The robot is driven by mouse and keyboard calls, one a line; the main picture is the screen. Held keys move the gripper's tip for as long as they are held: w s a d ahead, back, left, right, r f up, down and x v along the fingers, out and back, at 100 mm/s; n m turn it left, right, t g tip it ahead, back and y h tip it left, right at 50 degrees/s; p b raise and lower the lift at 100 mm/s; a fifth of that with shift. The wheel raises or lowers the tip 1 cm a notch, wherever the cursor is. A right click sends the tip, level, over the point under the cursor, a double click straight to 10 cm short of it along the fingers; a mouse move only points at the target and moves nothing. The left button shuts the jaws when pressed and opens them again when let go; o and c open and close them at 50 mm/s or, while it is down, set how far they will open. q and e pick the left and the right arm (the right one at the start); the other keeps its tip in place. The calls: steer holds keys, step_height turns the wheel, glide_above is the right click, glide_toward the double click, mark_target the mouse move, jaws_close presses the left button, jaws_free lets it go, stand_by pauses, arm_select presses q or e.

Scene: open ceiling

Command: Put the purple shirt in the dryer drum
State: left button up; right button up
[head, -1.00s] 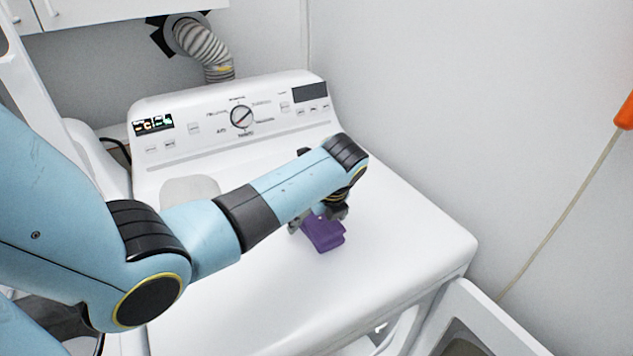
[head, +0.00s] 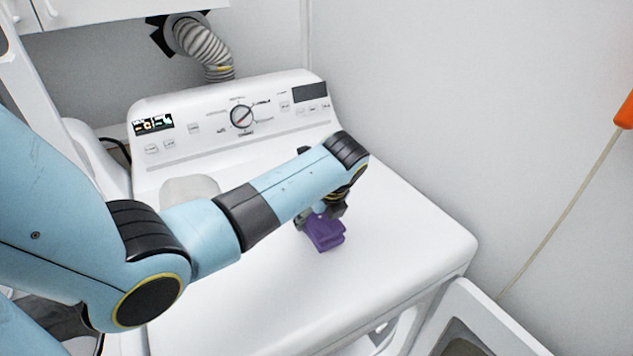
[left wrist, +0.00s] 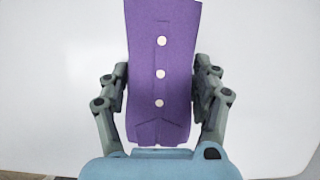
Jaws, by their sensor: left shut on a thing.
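The purple shirt (head: 325,234) is a small folded piece on the white top of the dryer (head: 400,235). In the left wrist view the shirt (left wrist: 162,70) shows a row of white buttons and lies between the fingers. My left gripper (head: 318,215) is shut on the shirt from above; in the left wrist view its fingers (left wrist: 162,105) press at both sides of it. I cannot tell whether the shirt still touches the dryer top. The dryer's open door (head: 490,325) shows at the lower right. The drum is hidden below the top's front edge. My right gripper is not in view.
The control panel (head: 240,118) with its dial stands at the back of the dryer. A ribbed vent hose (head: 205,48) rises behind it. A plain wall is close on the right. The dryer top around the shirt is mostly bare.

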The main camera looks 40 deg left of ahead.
arm_select(q)
steer(key=r, duration=0.2)
steer(key=r+b, duration=0.1)
steer(key=r, duration=0.1)
steer(key=shift+w+d+r, duration=0.1)
steer(key=shift+w+d, duration=0.05)
steer(key=shift+d, duration=0.2)
steer(key=w+d+r+b, duration=0.2)
steer(key=d+r, duration=0.4)
steer(key=d, duration=0.4)
steer(key=shift+w+d+r, duration=0.25)
steer(key=shift+w+r, duration=0.05)
steer(key=shift+w, duration=0.15)
